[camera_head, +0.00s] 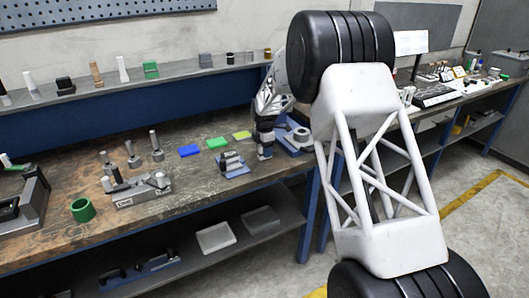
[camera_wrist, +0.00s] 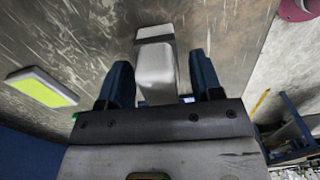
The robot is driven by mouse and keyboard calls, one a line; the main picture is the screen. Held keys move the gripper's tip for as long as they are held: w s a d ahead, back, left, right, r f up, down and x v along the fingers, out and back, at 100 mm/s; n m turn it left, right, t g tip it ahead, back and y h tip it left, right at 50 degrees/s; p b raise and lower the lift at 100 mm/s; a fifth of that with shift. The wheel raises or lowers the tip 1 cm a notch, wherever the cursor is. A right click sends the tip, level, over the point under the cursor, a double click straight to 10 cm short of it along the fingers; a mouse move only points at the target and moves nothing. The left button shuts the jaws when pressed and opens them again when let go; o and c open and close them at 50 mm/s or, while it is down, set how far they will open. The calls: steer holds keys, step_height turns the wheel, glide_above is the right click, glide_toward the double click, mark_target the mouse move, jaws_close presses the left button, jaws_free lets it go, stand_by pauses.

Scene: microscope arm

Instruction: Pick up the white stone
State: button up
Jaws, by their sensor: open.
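In the wrist view, a pale block (camera_wrist: 156,68) with a greyer far part lies between and beyond my fingers; it looks like the white stone. My gripper (camera_wrist: 160,85) is open, with one blue finger on each side of the block. I cannot tell whether either finger touches it. In the head view, my gripper (camera_head: 264,153) points down at the bench just right of the yellow slab (camera_head: 242,135). The white stone is not distinguishable there, likely hidden by the gripper.
The yellow slab also shows at left in the wrist view (camera_wrist: 42,88). Green (camera_head: 216,143) and blue (camera_head: 190,151) slabs lie farther left. A small grey vise-like device (camera_head: 232,163) stands close in front of the gripper, and a grey round part on a blue base (camera_head: 296,137) stands close right.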

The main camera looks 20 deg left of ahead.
stand_by(0.4)
jaws_close()
steer(key=shift+r, duration=0.15)
steer(key=shift+r, duration=1.75)
steer(key=s+d, duration=0.3)
steer(key=s, duration=0.4)
steer(key=s+d+r, duration=0.1)
steer(key=s+d, duration=0.3)
steer(key=s, duration=0.3)
steer(key=shift+d+r, duration=0.15)
steer(key=shift+s, duration=0.1)
